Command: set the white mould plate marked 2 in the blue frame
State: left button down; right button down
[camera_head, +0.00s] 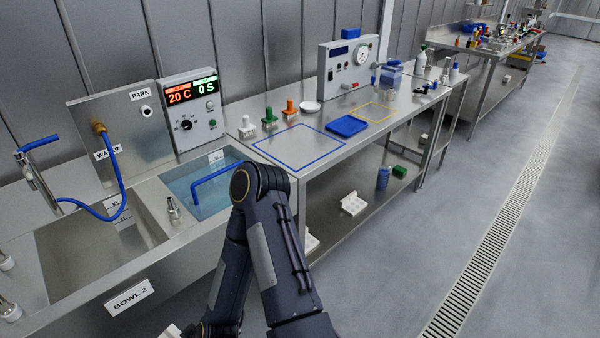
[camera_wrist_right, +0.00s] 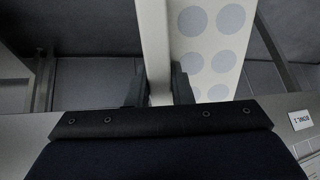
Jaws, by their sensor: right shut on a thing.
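My right gripper (camera_wrist_right: 160,88) is shut on the edge of a white mould plate (camera_wrist_right: 208,62) in the right wrist view. The plate has rows of round pale grey-blue spots on its face, and its thin edge stands between the fingers. No number 2 can be read on it. In the head view a white piece (camera_head: 168,331) shows at the bottom edge, beside my right arm's lower end; the fingers there are out of frame. The blue frame (camera_head: 263,151) is an outline on the steel table, and its inside is empty. My left gripper is not in view.
A blue tray (camera_head: 346,126) and a yellow outline (camera_head: 385,120) lie right of the blue frame. Green and orange stamps (camera_head: 291,107) stand behind it. A water basin (camera_head: 181,190) is to its left. White moulds (camera_head: 353,203) lie on the shelf below.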

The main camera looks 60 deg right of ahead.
aim_at(305, 148)
jog(key=k+l+z, duration=0.1)
jog(key=l+z, duration=0.2)
jog(key=l, duration=2.3)
